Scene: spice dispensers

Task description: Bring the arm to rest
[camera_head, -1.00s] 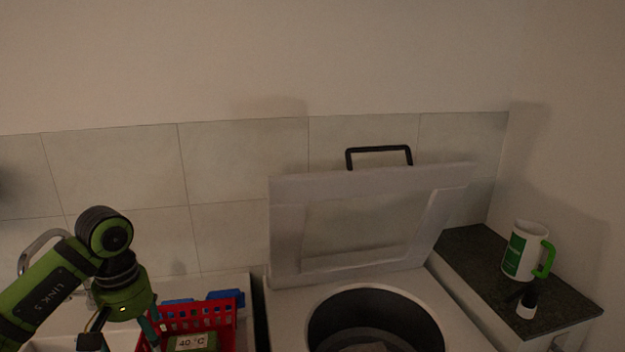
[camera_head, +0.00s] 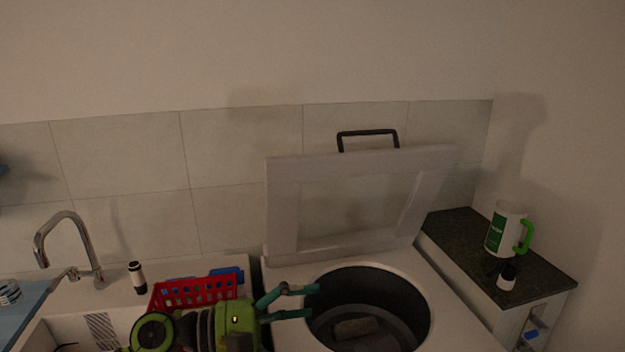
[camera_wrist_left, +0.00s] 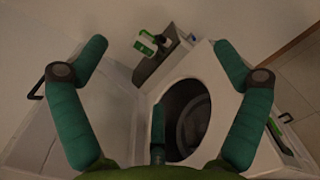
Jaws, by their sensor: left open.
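My left gripper (camera_head: 318,301) is in the head view, its teal fingers pointing right at the left rim of the round opening of a white top-loading machine (camera_head: 284,277). The fingers are apart with nothing between them. In the left wrist view the two teal fingers of my gripper (camera_wrist_left: 160,58) are spread wide, with the machine's dark drum (camera_wrist_left: 187,112) beyond them. My right gripper is not in view.
The machine's lid (camera_head: 350,205) stands open. A red basket (camera_head: 196,291) is behind my left arm. A faucet (camera_head: 72,221) is at left.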

